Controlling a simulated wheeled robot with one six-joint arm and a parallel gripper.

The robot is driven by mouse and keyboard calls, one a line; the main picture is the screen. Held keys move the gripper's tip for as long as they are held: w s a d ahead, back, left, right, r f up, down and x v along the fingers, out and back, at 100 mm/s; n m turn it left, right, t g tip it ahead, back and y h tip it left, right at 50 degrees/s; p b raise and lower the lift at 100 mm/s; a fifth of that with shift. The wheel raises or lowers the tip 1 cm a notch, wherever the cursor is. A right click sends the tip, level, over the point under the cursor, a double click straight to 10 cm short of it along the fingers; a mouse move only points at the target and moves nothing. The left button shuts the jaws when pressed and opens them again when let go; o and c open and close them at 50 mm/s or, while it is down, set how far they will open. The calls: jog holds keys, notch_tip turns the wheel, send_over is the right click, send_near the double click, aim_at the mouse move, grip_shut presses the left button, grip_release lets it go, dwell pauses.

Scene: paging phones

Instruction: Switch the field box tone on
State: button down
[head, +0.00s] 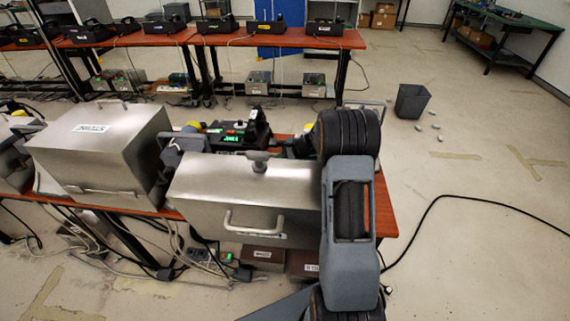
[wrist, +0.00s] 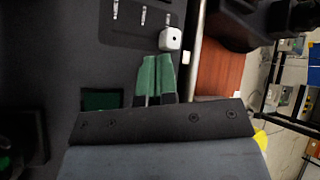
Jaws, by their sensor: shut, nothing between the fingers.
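In the wrist view my gripper (wrist: 155,92) has its green fingers together, with nothing between them. Its tips are close to a small white block (wrist: 170,39) at the edge of a dark panel (wrist: 65,45); I cannot tell whether they touch. A few pale marks or levers (wrist: 143,16) show on the panel, and a dark green window (wrist: 100,100) lies beside the fingers. In the head view a black unit with a lit green display (head: 228,139) stands behind the nearest metal case (head: 290,195). My arm covers the right end of this case, and my fingers cannot be made out there.
A closed metal case (head: 95,150) stands to the left on the same red-brown table (head: 383,215). Black phones (head: 279,25) line the far tables. A grey bin (head: 411,101) stands on the floor at right.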

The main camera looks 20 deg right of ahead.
jog(key=shift+f, duration=0.2)
dwell(0.4)
jog(key=shift+w+f+b, duration=0.1)
jog(key=shift+f+b, duration=0.15)
jog(key=shift+b, duration=0.3)
jog(key=shift+r, duration=0.45)
jog(key=shift+r+p, duration=0.15)
jog(key=shift+p, duration=0.2)
jog(key=shift+r+p, duration=1.85)
jog(key=shift+r, duration=1.05)
